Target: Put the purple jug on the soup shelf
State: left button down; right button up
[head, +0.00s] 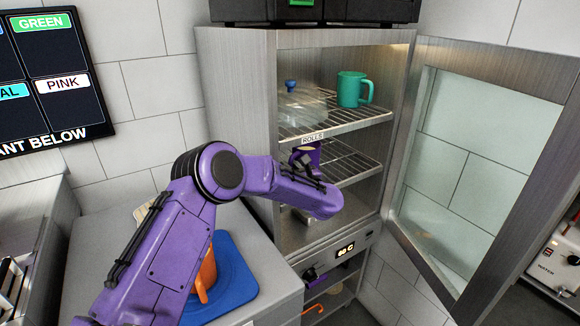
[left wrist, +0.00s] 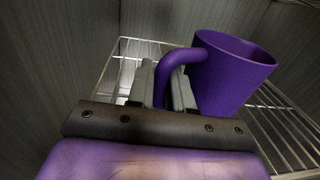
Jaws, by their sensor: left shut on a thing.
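The purple jug (left wrist: 228,78) is in the left wrist view, with its handle between the fingers of my left gripper (left wrist: 165,82). It looks roughly upright, over a wire shelf (left wrist: 285,120); I cannot tell whether its base touches the wires. In the head view my left gripper (head: 305,163) is inside the open steel cabinet, below the upper shelf labelled ROLLS (head: 312,138), and the jug (head: 314,154) shows only in part. The middle wire shelf (head: 350,166) is at that level. No soup label is visible. My right gripper is not in view.
A green mug (head: 352,90) and a clear dome with a blue knob (head: 302,103) stand on the upper shelf. The glass door (head: 455,170) is swung open to the right.

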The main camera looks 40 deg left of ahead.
pick_arm(q)
jog(key=shift+f, duration=0.15)
jog(key=c, duration=1)
grip_release()
jog(key=shift+r, duration=0.25)
jog(key=b+v, duration=0.3)
jog(key=v, duration=0.9)
jog(key=shift+f, duration=0.15)
